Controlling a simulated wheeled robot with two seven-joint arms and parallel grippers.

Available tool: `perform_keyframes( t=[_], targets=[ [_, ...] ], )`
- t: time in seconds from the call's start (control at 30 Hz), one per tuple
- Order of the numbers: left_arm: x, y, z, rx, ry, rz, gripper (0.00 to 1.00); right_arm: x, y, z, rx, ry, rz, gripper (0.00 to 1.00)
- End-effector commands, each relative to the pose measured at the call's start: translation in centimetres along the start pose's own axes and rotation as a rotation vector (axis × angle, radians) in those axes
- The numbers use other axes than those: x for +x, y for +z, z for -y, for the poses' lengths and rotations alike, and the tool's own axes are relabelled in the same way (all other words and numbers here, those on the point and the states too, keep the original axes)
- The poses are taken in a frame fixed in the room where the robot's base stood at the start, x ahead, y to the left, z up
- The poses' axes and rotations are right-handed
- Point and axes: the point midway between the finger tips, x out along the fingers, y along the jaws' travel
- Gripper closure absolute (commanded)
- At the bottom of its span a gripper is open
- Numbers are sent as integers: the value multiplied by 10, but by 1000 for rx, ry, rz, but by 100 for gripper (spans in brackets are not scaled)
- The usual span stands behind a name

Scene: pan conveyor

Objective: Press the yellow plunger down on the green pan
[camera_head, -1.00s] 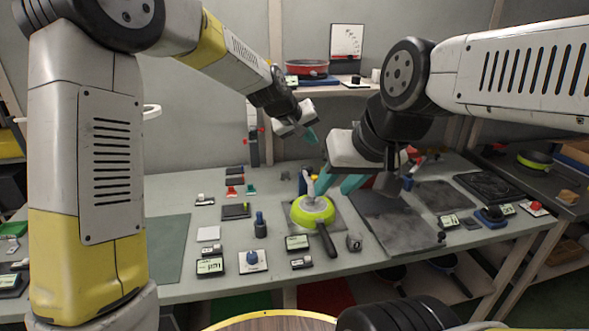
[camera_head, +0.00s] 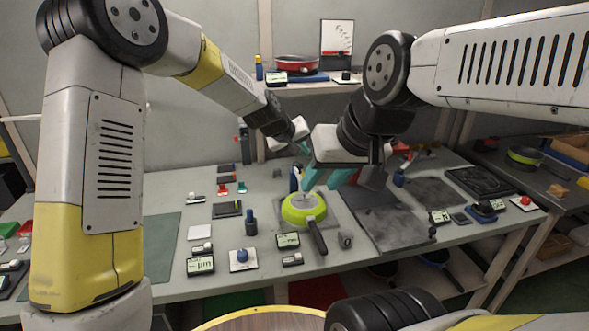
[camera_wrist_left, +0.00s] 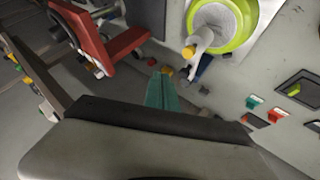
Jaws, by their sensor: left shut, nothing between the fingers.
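The green pan (camera_head: 290,213) sits on the worktable with its dark handle toward the front right. The left wrist view shows its lime rim (camera_wrist_left: 246,14) at the top. There, a pale post with a yellow end (camera_wrist_left: 188,52), which looks like the yellow plunger, stands by the pan's near edge. In the head view I cannot make out the yellow part. My left gripper (camera_head: 306,149) is shut and empty, above and behind the pan; its teal fingertips (camera_wrist_left: 165,92) are apart from the plunger.
A blue post (camera_head: 294,180) stands right behind the pan. A dark plate (camera_head: 388,222) lies to its right. A red pan (camera_head: 296,62) is on the back shelf. My two grippers are close together.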

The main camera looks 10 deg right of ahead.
Motion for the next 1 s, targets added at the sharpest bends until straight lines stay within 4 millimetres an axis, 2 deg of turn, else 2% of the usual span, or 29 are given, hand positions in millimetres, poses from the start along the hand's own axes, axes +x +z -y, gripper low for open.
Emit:
perform_keyframes(
  t=[0.2,0.4,1.0],
  targets=[
    [20,15,15,-2,-1,3,100,0,0,0,0,0,0,64],
    [28,22,21,-1,-1,2,100,0,0,0,0,0,0,64],
    [30,22,22,-1,0,0,100,0,0,0,0,0,0,64]
  ],
)
